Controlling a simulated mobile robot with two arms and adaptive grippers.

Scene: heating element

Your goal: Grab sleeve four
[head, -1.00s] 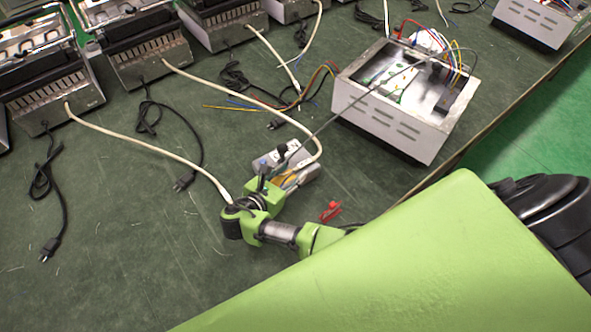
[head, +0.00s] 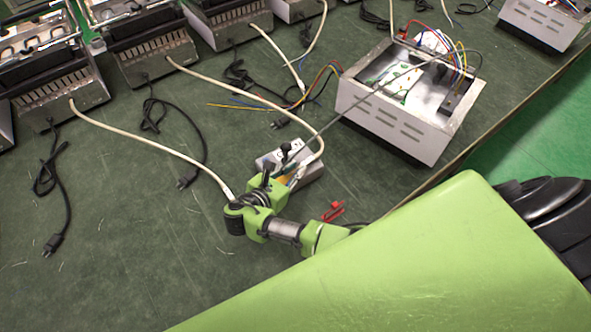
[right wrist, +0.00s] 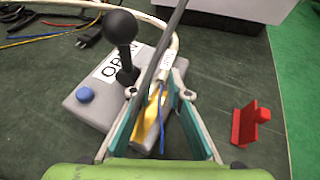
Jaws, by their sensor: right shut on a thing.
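My right gripper (head: 287,180) reaches in from the right, low over the table beside a grey device. In the head view the grey sleeve (head: 345,112) runs from the open metal box to my gripper. A white sleeve (head: 245,95) loops down to the same spot. Another white sleeve (head: 150,146) ends by my gripper's wrist. My left gripper is out of view.
The grey device (right wrist: 90,105) has a blue button, a black lever and a label partly hidden. The open box (head: 395,125) with coloured wires stands behind right. A red clip (head: 333,211) lies nearby. Heaters line the back left, with black plug cords (head: 65,195) in front.

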